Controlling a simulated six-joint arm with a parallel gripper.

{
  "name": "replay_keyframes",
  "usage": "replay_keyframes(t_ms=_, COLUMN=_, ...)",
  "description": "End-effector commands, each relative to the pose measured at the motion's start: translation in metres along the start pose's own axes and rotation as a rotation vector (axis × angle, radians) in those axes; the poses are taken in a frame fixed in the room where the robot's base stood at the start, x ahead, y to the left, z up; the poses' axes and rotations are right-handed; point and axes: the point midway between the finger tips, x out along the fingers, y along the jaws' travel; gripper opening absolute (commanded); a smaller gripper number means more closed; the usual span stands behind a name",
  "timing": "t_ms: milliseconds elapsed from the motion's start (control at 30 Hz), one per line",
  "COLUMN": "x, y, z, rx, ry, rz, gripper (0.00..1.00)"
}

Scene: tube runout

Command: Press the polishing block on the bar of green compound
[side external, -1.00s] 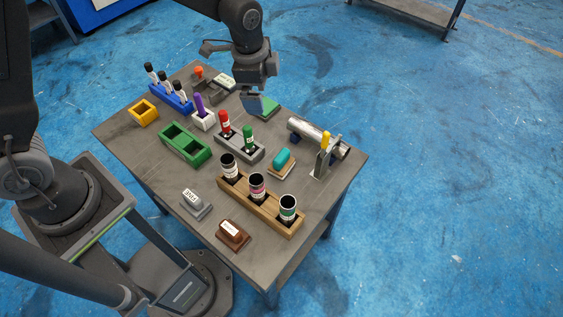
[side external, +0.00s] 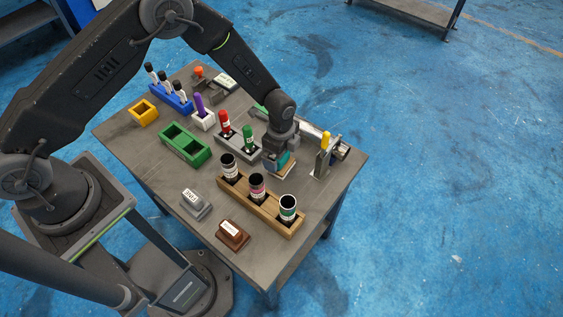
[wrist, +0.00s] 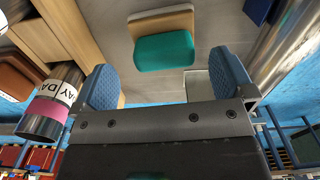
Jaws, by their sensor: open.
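A teal rounded block on a tan base, which looks to be the polishing block (side external: 286,168), sits on the table and is partly hidden by my gripper (side external: 279,157). In the wrist view the teal block (wrist: 164,52) shows whole, beyond and between the two blue fingers of my gripper (wrist: 163,76). The fingers are apart, with nothing held between them. A green slab, likely the bar of green compound (side external: 260,111), lies farther back on the table, mostly hidden behind my arm.
A wooden rack (side external: 262,206) with several labelled cups stands close to the gripper. A metal cylinder (side external: 310,132) and a stand with a yellow-topped tool (side external: 325,158) are at right. A grey block (side external: 196,203) and brown block (side external: 233,234) lie in front.

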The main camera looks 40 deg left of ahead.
Motion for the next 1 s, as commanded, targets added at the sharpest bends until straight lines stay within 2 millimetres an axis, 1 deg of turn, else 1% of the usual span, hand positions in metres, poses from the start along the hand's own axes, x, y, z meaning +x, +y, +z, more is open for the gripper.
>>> replay_keyframes(t_ms=167, x=0.011, y=0.000, z=0.000, rx=-0.001, ry=-0.001, rz=0.002, gripper=1.00)
replay_keyframes(t_ms=400, x=0.046, y=-0.004, z=-0.002, rx=-0.001, ry=-0.001, rz=0.002, gripper=1.00)
replay_keyframes(t_ms=500, x=0.055, y=-0.004, z=-0.002, rx=-0.001, ry=-0.001, rz=0.002, gripper=1.00)
replay_keyframes(t_ms=767, x=0.058, y=-0.004, z=-0.002, rx=-0.001, ry=0.000, rz=0.000, gripper=1.00)
replay_keyframes(t_ms=867, x=0.058, y=-0.004, z=-0.002, rx=-0.001, ry=0.000, rz=0.000, gripper=0.92)
replay_keyframes(t_ms=1000, x=0.057, y=-0.004, z=-0.002, rx=-0.001, ry=0.000, rz=0.000, gripper=0.79)
